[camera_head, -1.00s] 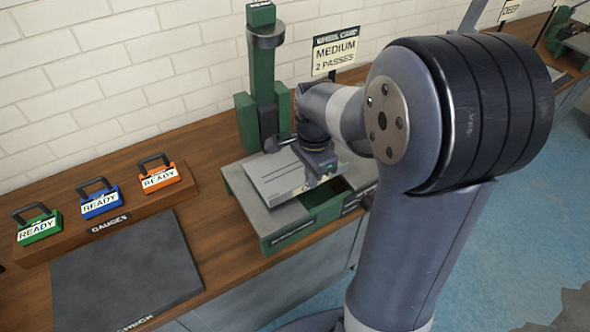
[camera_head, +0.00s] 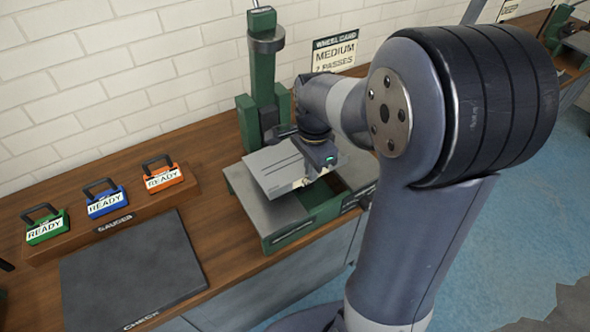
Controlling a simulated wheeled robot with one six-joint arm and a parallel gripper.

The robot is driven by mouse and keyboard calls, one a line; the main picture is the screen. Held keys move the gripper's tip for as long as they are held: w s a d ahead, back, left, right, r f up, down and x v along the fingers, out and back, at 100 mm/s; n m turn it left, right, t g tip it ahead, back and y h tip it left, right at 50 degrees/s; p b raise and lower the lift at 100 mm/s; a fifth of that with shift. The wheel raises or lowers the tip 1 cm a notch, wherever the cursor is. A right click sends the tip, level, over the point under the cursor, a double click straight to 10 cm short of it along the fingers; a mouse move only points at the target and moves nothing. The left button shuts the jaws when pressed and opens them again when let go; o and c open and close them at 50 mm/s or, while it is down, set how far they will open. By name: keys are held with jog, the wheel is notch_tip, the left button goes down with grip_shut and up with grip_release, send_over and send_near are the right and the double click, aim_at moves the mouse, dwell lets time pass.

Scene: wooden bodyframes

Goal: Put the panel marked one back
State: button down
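A flat light-grey panel (camera_head: 276,170) with thin dark lines on it is above the green and grey machine (camera_head: 265,215). It looks tilted, its left part over the machine's grey top. I cannot read a number on it from here. My gripper (camera_head: 305,182) is at the panel's right front edge and appears shut on it; the fingertips are small and partly hidden. An open dark recess (camera_head: 335,190) shows in the machine's top, right of the panel.
A green column (camera_head: 264,90) rises behind the machine. Green, blue and orange gauges (camera_head: 107,200) marked ready stand on a wooden block at left. A dark check plate (camera_head: 130,270) lies in front of them.

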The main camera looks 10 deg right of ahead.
jog(key=shift+r+p, duration=2.1)
jog(key=shift+r, duration=0.65)
jog(key=shift+f, duration=0.1)
